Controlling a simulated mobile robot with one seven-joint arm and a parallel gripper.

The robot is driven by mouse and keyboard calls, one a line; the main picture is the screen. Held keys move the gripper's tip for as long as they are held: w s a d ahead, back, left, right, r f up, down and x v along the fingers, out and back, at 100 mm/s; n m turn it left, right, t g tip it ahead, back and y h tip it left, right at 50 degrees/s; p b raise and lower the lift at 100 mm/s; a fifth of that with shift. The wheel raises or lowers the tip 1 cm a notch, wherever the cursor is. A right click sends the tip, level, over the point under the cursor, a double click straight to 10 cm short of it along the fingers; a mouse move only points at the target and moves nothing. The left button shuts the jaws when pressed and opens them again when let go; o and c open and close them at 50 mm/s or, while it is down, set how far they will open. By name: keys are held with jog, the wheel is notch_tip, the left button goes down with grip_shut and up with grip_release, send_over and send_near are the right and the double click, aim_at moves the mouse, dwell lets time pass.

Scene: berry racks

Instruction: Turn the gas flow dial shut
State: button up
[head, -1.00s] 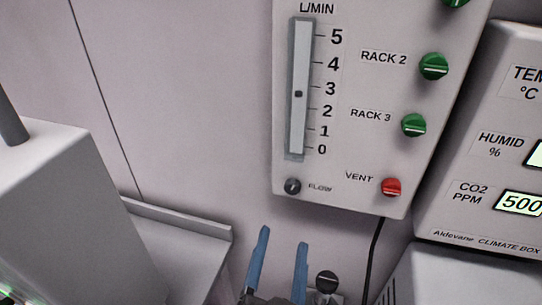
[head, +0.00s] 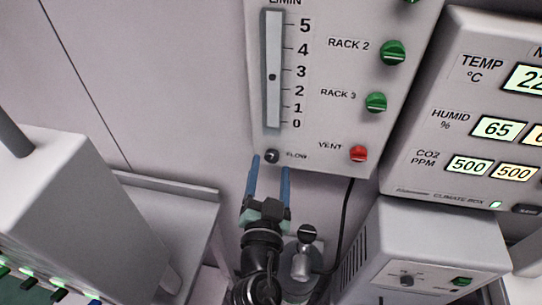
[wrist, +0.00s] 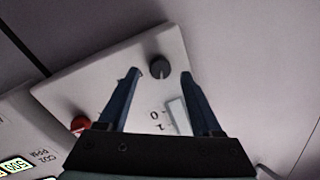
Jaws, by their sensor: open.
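The gas flow dial (head: 272,156) is a small dark knob labelled FLOW at the bottom left of the white gas panel (head: 330,135). The flow gauge (head: 273,75) above it has its dark float between 2 and 3. My gripper (head: 271,162) is open, its two blue fingers pointing up just below the dial in the head view. In the wrist view the dial (wrist: 160,67) appears between and slightly beyond the open fingertips (wrist: 160,74). I see no finger touching it.
The red VENT knob (head: 358,153) and green RACK 3 knob (head: 376,102) are on the same panel. A climate box (head: 440,190) is at right. A black-topped valve (head: 307,234) and a black cable (head: 345,215) are right of my gripper. A grey ledge (head: 185,225) is at left.

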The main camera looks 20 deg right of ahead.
jog(key=shift+x, duration=1.05)
grip_shut()
